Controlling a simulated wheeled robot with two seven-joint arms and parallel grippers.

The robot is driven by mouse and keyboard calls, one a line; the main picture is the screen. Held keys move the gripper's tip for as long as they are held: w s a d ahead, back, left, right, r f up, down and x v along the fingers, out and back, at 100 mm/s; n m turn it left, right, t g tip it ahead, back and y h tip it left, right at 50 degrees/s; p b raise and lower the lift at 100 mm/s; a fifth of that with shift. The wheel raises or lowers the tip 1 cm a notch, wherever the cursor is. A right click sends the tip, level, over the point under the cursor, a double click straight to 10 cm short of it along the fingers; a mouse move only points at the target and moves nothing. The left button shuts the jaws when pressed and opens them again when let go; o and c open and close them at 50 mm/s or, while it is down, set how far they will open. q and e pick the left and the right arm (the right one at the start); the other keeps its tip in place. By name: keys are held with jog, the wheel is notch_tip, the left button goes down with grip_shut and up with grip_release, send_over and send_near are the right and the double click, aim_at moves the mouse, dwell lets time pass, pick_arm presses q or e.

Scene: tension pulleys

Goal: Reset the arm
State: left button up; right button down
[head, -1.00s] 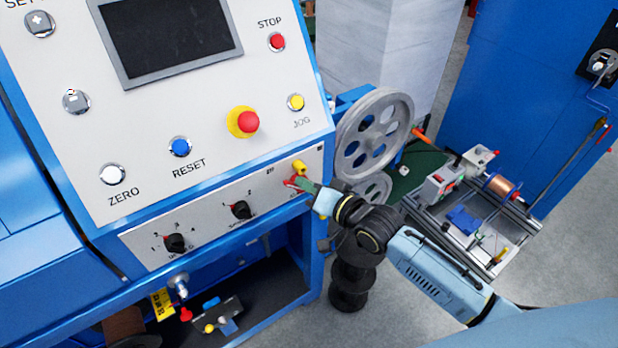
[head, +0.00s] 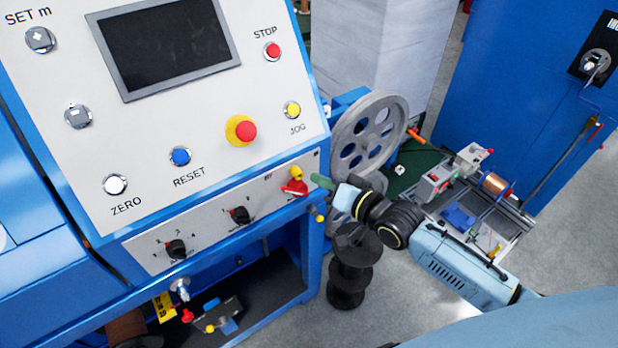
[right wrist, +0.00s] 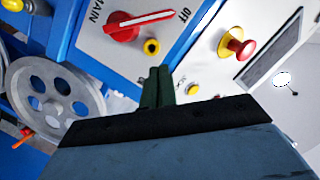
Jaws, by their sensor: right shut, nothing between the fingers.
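My right gripper (head: 318,181) is shut and empty, just to the right of the red main switch (head: 294,187) on the control panel's lower strip. A small gap shows between its fingertips and the switch. The switch handle lies along the line toward the OFF label. My left gripper is not in view.
The blue machine's panel (head: 80,160) carries a screen (head: 165,45), a red-and-yellow stop button (head: 243,130) and several buttons. A grey spoked pulley (head: 365,140) and black spools (head: 350,270) stand by my right forearm. Grey floor (head: 400,315) is free at the front.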

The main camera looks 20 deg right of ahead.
jog(key=v, duration=0.7)
jog(key=shift+s, duration=0.25)
jog(key=shift+d, duration=0.1)
jog(key=s+d+f+n+g+h+b, duration=0.1)
jog(key=s+d+f+g+h, duration=0.15)
jog(key=f, duration=0.85)
jog(key=s+d+f+g+h+b, duration=0.1)
jog(key=s+d+f+b, duration=0.15)
jog(key=f, duration=0.75)
jog(key=s+d+f+n+g+h+b, duration=0.1)
jog(key=s+d+f+g+h, duration=0.15)
jog(key=f, duration=0.85)
jog(key=s+a+f+n+g+b, duration=0.1)
jog(key=s+a+f+n+g, duration=0.1)
jog(key=s+f, duration=0.9)
jog(key=s+a+f+n+g+b, duration=0.2)
jog(key=s+a+f+g, duration=0.2)
jog(key=s+f, duration=0.7)
jog(key=s+g, duration=0.1)
jog(key=s, duration=0.7)
jog(key=shift+a+f+n+g, duration=0.2)
jog(key=shift+f+n+g, duration=0.05)
jog(key=shift+n+g, duration=0.15)
jog(key=shift+w, duration=0.15)
